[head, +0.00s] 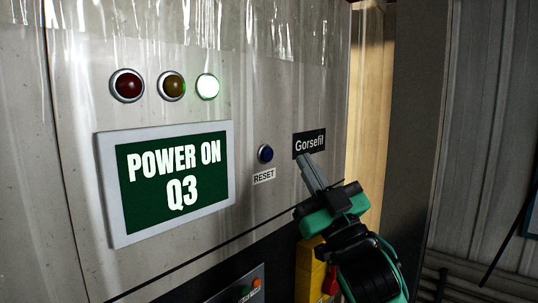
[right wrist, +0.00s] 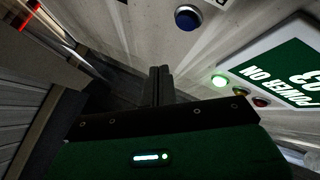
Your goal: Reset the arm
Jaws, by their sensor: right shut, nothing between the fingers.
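My right gripper (head: 312,172) is shut and empty. In the head view it is in front of the panel, to the right of the blue RESET button (head: 265,153) and just below the Gorsefil label (head: 309,142). The button also shows in the right wrist view (right wrist: 188,17), above and to the right of the shut fingers (right wrist: 160,85). The gripper looks apart from the button. The screen (head: 176,178) reads POWER ON Q3. My left gripper is not in view.
Above the screen are a dark red lamp (head: 127,85), a dark amber lamp (head: 171,86) and a lit green lamp (head: 207,86). A yellow box with a red handle (head: 331,279) sits low, partly behind my right arm. Clear plastic strips (head: 200,25) hang along the top.

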